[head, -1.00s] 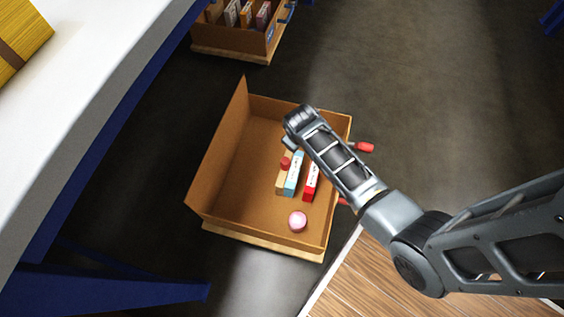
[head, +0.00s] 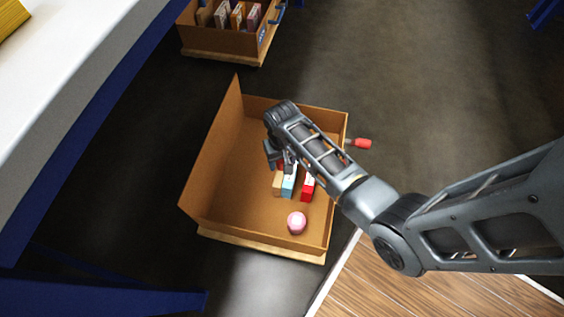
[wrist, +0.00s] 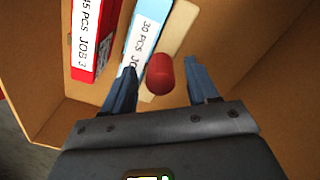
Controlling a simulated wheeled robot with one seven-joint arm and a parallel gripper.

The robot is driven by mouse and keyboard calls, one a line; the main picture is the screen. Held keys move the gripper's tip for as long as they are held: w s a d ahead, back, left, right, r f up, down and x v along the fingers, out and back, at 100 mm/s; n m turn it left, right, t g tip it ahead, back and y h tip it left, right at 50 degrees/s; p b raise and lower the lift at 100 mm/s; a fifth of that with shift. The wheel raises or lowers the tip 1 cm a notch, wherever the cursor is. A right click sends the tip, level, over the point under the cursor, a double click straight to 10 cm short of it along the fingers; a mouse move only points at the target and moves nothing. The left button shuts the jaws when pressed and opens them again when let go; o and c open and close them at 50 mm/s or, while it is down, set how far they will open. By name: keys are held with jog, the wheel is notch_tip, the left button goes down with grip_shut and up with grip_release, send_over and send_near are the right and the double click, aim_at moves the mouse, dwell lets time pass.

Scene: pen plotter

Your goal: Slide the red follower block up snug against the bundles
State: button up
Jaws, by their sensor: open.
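The follower is a tan block (head: 278,184) with a red knob (wrist: 160,74); its tan body also shows in the wrist view (wrist: 178,28). A light-blue and white bundle (head: 288,187), marked "30 PCS", stands right beside it on the right in the head view. A red and white bundle (head: 308,190) stands further right, with a gap between the two bundles. My gripper (wrist: 160,68) is open, with one finger on each side of the red knob. I cannot tell whether either finger touches it. In the head view my gripper (head: 279,155) hides part of the block.
The open cardboard box (head: 225,205) has a tall left wall and stands on a wooden base. A pink ball (head: 297,222) lies in its front part. The box floor left of the block is clear. Another box (head: 220,42) with several bundles stands behind.

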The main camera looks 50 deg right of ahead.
jog(key=shift+f, duration=0.2)
grip_shut()
dwell(0.5)
